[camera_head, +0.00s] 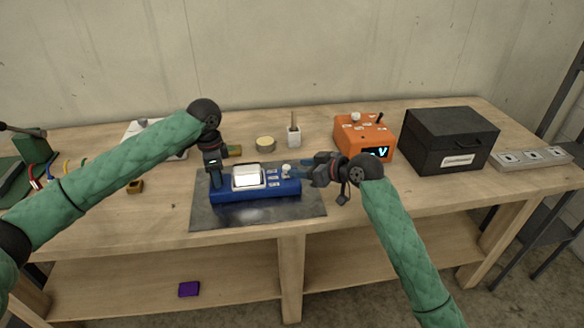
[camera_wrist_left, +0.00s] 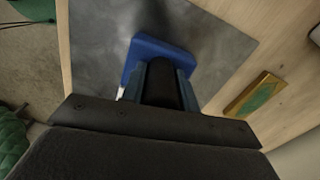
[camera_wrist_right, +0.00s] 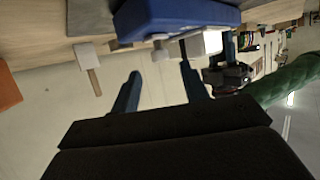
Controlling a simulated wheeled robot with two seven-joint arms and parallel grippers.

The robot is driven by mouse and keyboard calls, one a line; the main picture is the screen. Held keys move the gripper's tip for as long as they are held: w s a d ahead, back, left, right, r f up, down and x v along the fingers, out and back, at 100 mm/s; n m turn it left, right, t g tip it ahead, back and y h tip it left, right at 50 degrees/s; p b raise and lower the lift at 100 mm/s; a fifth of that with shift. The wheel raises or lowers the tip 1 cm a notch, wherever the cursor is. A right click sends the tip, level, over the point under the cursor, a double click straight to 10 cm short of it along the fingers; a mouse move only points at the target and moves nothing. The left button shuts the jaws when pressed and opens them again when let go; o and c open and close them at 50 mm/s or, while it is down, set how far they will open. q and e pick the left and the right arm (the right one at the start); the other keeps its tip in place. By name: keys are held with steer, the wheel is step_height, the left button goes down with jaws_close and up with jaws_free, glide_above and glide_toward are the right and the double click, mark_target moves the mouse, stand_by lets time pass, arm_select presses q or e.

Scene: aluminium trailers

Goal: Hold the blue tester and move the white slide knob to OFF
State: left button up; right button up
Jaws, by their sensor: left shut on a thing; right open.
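The blue tester (camera_head: 262,192) lies on a dark grey metal mat (camera_head: 222,217) on the bench, with a white-framed meter (camera_head: 248,177) on its top. The white slide knob (camera_head: 286,168) stands near the tester's right end; a small white knob (camera_wrist_right: 160,48) also shows in the right wrist view. My left gripper (camera_head: 215,180) is shut on the tester's left end, and the left wrist view shows the blue body (camera_wrist_left: 150,52) between its fingers. My right gripper (camera_head: 305,171) is open at the tester's right end, close to the knob. Whether a finger touches the knob cannot be told.
An orange device (camera_head: 362,135) and a black box (camera_head: 450,140) stand at the back right. A socket strip (camera_head: 532,158) lies far right. The bench front right is free.

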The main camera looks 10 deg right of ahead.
mark_target(288, 167)
steer(key=shift+x, duration=2.05)
steer(key=shift+s, duration=0.1)
jaws_close()
